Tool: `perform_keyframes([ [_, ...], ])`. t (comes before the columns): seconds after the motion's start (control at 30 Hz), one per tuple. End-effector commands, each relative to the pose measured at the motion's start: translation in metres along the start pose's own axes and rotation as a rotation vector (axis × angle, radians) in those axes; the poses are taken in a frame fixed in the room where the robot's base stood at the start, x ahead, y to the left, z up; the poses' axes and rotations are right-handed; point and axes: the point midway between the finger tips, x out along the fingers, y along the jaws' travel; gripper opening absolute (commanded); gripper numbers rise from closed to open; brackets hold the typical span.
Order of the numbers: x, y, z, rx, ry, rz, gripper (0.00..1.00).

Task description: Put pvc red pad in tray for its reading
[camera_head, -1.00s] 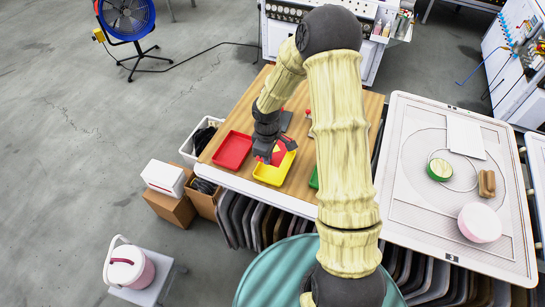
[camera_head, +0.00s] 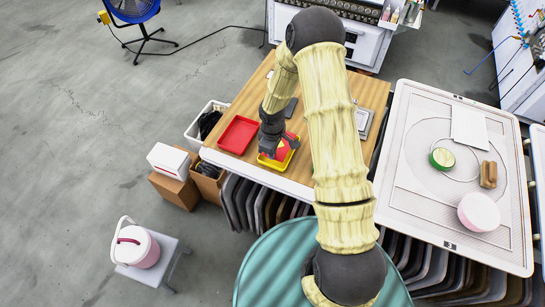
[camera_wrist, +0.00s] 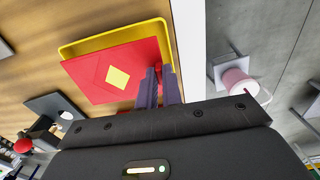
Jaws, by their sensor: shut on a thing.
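My gripper (camera_wrist: 162,88) is shut on the edge of the red pad (camera_wrist: 118,62), a flat square with a yellow diamond mark in its middle. The pad is over the yellow tray (camera_wrist: 70,49) and hides most of its floor. The tray's yellow rim shows beyond the pad. The pad sits slightly turned against the tray's sides; whether it touches the tray floor I cannot tell. In the head view, my gripper (camera_head: 272,146) and the red pad (camera_head: 287,149) are over the yellow tray (camera_head: 272,163) near the table's front edge.
An empty red tray (camera_head: 238,135) lies left of the yellow tray on the wooden table (camera_head: 252,98). A white bin (camera_head: 196,128) stands beside the table's left edge. A large white tray table (camera_head: 405,170) with several objects stands at the right.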

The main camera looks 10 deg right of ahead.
Motion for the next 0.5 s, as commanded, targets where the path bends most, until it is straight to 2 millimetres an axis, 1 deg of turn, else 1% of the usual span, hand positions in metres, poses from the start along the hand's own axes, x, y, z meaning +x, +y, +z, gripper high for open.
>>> perform_keyframes([
  [0.17,0.002,0.0,0.0,0.0,-0.001,-0.001,0.0],
  [0.27,0.011,-0.001,0.0,-0.001,-0.002,-0.003,0.0],
  [0.4,0.029,-0.001,0.0,-0.001,-0.003,-0.003,0.0],
  [0.5,0.038,-0.001,0.0,-0.001,-0.002,-0.002,0.0],
])
